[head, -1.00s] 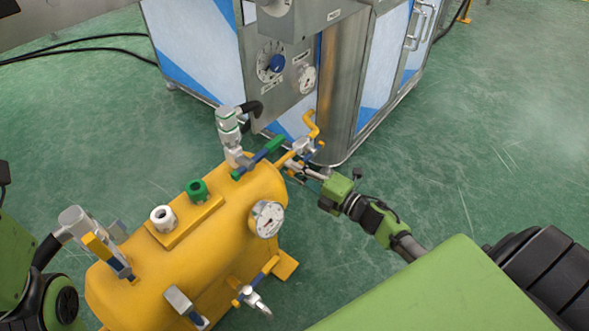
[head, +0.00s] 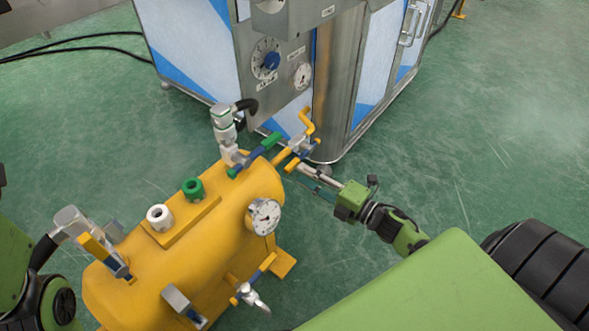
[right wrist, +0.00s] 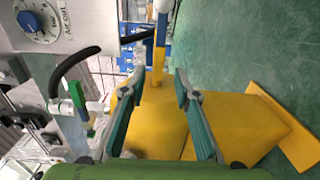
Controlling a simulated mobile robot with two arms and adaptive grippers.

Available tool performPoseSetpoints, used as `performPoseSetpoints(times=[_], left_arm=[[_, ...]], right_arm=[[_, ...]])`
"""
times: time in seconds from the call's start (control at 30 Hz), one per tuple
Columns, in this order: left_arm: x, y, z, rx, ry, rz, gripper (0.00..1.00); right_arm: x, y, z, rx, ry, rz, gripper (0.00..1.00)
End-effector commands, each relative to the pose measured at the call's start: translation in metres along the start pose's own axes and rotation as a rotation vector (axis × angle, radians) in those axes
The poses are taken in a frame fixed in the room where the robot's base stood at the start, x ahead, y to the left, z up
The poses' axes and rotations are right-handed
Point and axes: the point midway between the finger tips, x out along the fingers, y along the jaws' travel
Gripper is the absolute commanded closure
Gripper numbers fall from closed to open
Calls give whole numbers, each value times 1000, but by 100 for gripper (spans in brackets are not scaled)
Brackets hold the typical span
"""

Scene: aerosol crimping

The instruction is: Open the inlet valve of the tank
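The yellow tank (head: 215,245) lies on its side at the lower left, with several valves. A green-handled valve (head: 257,152) with a blue part and a grey hose fitting sits near its far end. A yellow and blue valve (head: 297,150) with a bent yellow pipe is at that end too. I cannot tell which one is the inlet valve. My right gripper (head: 306,180) is open and empty beside the tank's far end, just right of the yellow and blue valve. In the right wrist view its fingers (right wrist: 154,95) are apart, with the tank behind them.
A steel cabinet (head: 335,85) with a blue dial (head: 271,61) stands just beyond the tank. A round gauge (head: 264,216) and a lower yellow-handled valve (head: 258,278) are on the tank's near side. The green floor (head: 440,160) to the right is clear.

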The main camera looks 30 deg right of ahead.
Motion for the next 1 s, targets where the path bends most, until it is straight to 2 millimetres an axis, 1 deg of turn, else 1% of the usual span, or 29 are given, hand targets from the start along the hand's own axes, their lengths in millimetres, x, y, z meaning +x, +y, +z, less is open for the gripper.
performPoseSetpoints(times=[0.03, 0.2, 0.37, 0.5, 1.0], left_arm=[[0, 0, 0, 0, 1, 0, 60], [0, 0, 0, 0, 2, 0, 60], [1, 0, 0, 0, 2, 0, 60], [1, 0, -1, 0, 2, 0, 60], [1, 0, -1, -1, 2, 0, 60]], right_arm=[[-12, -1, 0, 1, 0, -3, 72], [-43, -1, 0, -1, 0, -3, 72], [-60, -1, 0, 0, 0, -1, 72], [-64, 0, 0, -1, 1, 1, 72], [-64, 0, 0, -1, 1, 0, 72]])
